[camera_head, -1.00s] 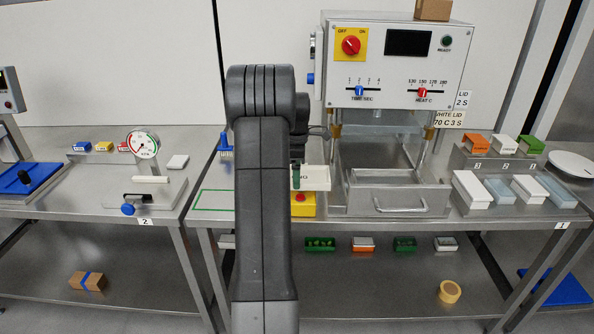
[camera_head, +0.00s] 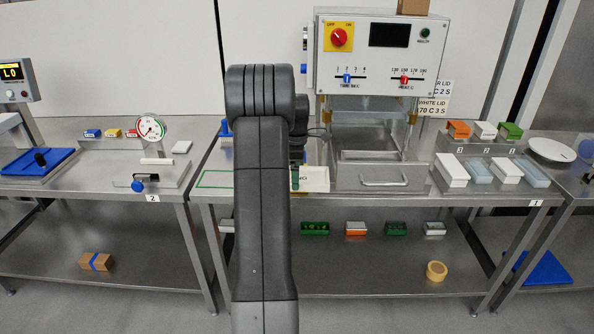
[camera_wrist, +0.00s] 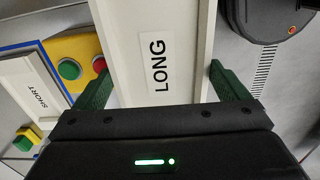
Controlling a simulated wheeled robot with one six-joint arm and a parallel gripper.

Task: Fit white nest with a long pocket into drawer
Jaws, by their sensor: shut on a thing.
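The white nest with a long pocket (camera_wrist: 135,20) is labelled LONG and lies between the green fingers of my gripper (camera_wrist: 158,88) in the wrist view. My gripper is shut on it. In the head view the nest (camera_head: 316,179) shows to the right of my arm, just left of the drawer, and apart from its inside. My gripper (camera_head: 295,178) is partly hidden behind my arm there. The metal drawer (camera_head: 384,181) has a bar handle and sits under the sealing machine (camera_head: 370,50). Its inside is partly visible.
A white nest labelled SHORT (camera_wrist: 28,85) and a yellow box with green and red buttons (camera_wrist: 75,62) show left in the wrist view. White and blue-tinted trays (camera_head: 506,170) stand right of the drawer. A green outlined area (camera_head: 215,179) on the bench is clear.

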